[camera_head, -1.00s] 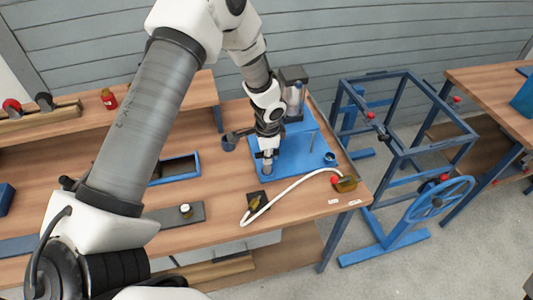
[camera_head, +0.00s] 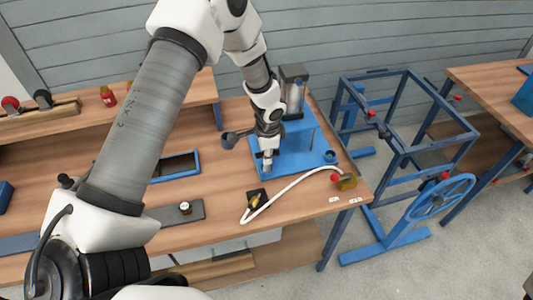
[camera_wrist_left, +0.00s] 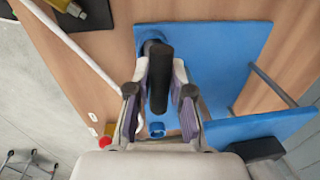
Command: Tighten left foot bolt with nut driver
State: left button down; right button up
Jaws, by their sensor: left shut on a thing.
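My left gripper (camera_head: 267,168) is over the front left part of the blue base plate (camera_head: 312,160), pointing down. In the left wrist view its two fingers (camera_wrist_left: 160,95) are shut on the black handle of the nut driver (camera_wrist_left: 158,78). The far end of the handle overlaps a dark blue round part (camera_wrist_left: 152,35) at the plate's edge; I cannot tell whether they touch. The foot bolt and the driver's tip are hidden. The plate also shows in the wrist view (camera_wrist_left: 225,45). My right gripper is in neither view.
A blue ring (camera_head: 330,157) is at the plate's right. A grey upright unit (camera_head: 293,75) stands behind. A white hose (camera_head: 290,188) curves in front, between a yellow fitting (camera_head: 254,203) and a brass block (camera_head: 347,183). A blue-rimmed tray (camera_head: 198,164) lies left on the bench.

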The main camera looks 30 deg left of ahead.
pick_arm(q)
jog(key=m+p, duration=0.4)
jog(key=p, duration=0.1)
jog(key=m+p, duration=0.2)
jog(key=shift+r+h+p, duration=0.3)
jog(key=shift+r+h, duration=0.05)
jog(key=shift+h, duration=0.05)
jog(key=shift+f+m, duration=0.15)
jog(key=shift+m, duration=0.65)
jog(key=m+b, duration=0.5)
jog(key=b, duration=0.2)
jog(key=f+m+h+b, duration=0.1)
jog(key=m+b, duration=0.2)
jog(key=shift+m, duration=0.3)
jog(key=m+b, duration=0.2)
jog(key=m, duration=0.1)
jog(key=m+b, duration=0.3)
jog(key=m, duration=0.1)
jog(key=shift+w+g+h, duration=0.15)
jog(key=shift+g+h, duration=0.15)
jog(key=m+b, duration=0.2)
jog(key=b, duration=0.7)
jog(key=shift+w+r, duration=0.1)
jog(key=shift+r+b, duration=0.15)
jog(key=shift+b, duration=0.5)
jog(key=shift+r, duration=0.15)
